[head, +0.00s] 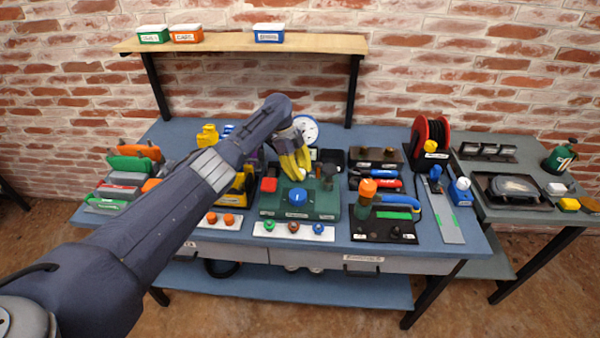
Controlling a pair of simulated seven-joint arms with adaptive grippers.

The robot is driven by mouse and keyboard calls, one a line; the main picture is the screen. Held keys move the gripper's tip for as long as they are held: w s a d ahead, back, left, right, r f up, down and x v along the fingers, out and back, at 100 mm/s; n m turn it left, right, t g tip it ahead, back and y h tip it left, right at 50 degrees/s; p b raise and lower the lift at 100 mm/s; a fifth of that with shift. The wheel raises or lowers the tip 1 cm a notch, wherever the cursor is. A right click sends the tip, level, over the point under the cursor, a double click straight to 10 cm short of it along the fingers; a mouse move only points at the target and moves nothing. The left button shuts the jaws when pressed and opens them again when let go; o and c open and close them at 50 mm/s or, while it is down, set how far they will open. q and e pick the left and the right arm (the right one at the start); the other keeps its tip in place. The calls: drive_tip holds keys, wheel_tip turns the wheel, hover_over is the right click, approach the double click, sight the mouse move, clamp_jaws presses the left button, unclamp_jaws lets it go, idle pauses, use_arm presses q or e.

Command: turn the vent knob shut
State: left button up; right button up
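A green box (328,212) stands on the blue workbench. The labels are too small to read, so I cannot tell which knob is the vent knob. My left gripper (299,176), with yellow fingers pointing down, is over the back of the green box, behind the blue knob and apart from it. The fingers look close together, but the gap is unclear. My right gripper is not in view.
A white strip with small knobs (293,230) lies in front of the box. A gauge (308,130) stands behind. A shelf (240,43) spans the back.

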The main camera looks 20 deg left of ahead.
use_arm(q)
drive_tip(key=o, duration=0.3)
drive_tip(key=shift+d, duration=0.2)
drive_tip(key=shift+a, duration=0.1)
drive_tip(key=shift+a+r, duration=0.1)
drive_tip(key=v, duration=1.1)
drive_tip(key=shift+r, duration=0.4)
drive_tip(key=shift+w, duration=0.1)
